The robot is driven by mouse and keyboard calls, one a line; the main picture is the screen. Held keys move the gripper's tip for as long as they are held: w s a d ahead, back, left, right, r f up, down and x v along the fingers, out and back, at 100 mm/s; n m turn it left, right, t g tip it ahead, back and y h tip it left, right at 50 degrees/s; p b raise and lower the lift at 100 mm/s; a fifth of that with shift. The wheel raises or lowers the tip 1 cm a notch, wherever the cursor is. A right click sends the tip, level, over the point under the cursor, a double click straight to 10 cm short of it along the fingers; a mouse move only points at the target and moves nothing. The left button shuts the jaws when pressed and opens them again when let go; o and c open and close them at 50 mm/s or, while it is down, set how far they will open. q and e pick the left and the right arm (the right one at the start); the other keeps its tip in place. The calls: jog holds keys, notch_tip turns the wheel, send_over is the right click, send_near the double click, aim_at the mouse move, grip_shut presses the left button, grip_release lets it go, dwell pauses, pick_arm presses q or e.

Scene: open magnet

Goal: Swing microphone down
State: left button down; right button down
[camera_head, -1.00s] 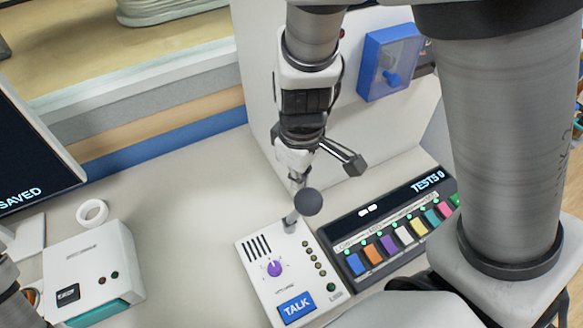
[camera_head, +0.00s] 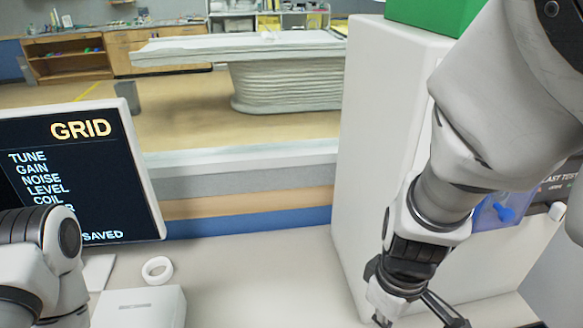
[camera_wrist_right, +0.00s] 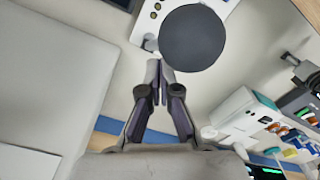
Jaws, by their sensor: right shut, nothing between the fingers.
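The microphone's dark round head (camera_wrist_right: 192,38) shows large at the top of the right wrist view. The white talk box (camera_wrist_right: 152,28) it stands on shows behind it, partly cut off. My right gripper (camera_wrist_right: 158,72) is shut and empty, its fingertips just below and left of the microphone head in that picture; whether they touch it I cannot tell. In the head view only part of my right gripper (camera_head: 385,315) shows at the bottom edge, and the microphone is out of frame. My left arm shows at the left edge, but its gripper does not.
A screen (camera_head: 75,175) reading GRID stands at the left. A white roll (camera_head: 157,270) and a white box (camera_head: 138,308) are on the desk. A tall white panel (camera_head: 375,130) stands beside my right arm. The desk between is clear.

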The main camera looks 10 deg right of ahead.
pick_arm(q)
jog(key=shift+f, duration=0.25)
pick_arm(e)
jog(key=shift+w+f, duration=0.1)
jog(key=shift+f, duration=0.05)
